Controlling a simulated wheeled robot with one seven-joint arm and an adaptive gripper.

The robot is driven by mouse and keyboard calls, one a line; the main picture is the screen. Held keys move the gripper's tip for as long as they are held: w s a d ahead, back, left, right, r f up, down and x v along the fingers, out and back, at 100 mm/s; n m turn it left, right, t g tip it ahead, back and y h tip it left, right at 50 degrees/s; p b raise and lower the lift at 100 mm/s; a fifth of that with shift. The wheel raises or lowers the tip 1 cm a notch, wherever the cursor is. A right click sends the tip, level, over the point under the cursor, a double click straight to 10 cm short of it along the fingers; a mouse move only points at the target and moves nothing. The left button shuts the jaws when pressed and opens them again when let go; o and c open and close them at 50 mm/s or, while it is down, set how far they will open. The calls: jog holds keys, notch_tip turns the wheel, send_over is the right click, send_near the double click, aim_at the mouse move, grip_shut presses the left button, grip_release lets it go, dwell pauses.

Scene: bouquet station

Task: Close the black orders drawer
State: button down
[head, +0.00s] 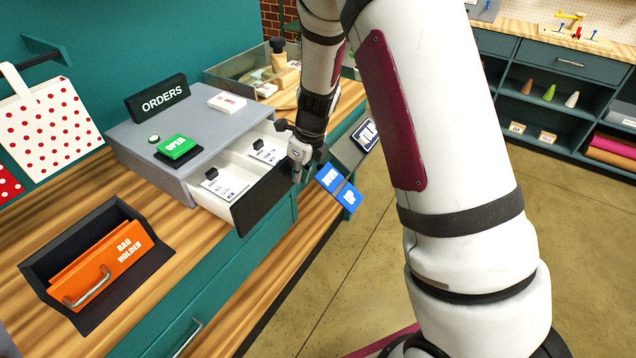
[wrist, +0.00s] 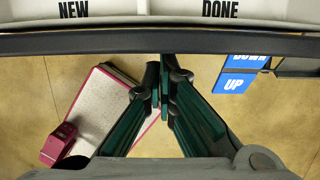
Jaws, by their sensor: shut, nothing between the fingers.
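The orders drawer (head: 262,198) has a black front and sticks out open from the grey ORDERS cabinet (head: 151,178). Its white inside has two compartments holding paper slips with black clips. In the wrist view, its black front edge (wrist: 130,44) crosses the top, with the labels NEW and DONE behind it. My gripper (head: 297,174) is at the outer side of the drawer front, near its far end in the head view. In the wrist view, my gripper (wrist: 163,88) has its fingers together and empty, just in front of the drawer edge. Whether the tips touch it is unclear.
An orange bag holder (head: 95,272) sits in a black tray at front left. Blue signs (head: 340,187) marked UP and DOWN are right of the drawer. Open floor (head: 340,255) lies in front of the counter.

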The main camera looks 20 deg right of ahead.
aim_at(240, 156)
jog(key=w+a+b, duration=0.1)
jog(key=w+a, duration=0.2)
jog(key=w, duration=0.1)
jog(key=w+a+b, duration=0.1)
jog(key=w+a, duration=0.1)
jog(key=w, duration=0.2)
jog(key=w+a+b, duration=0.2)
jog(key=w+a, duration=0.1)
jog(key=w, duration=0.1)
jog(key=shift+a+f, duration=0.1)
jog(key=shift+a, duration=0.2)
jog(key=shift+w+a+r, duration=0.2)
jog(key=shift+w+a, duration=0.25)
jog(key=shift+w, duration=0.05)
jog(key=shift+a, duration=0.1)
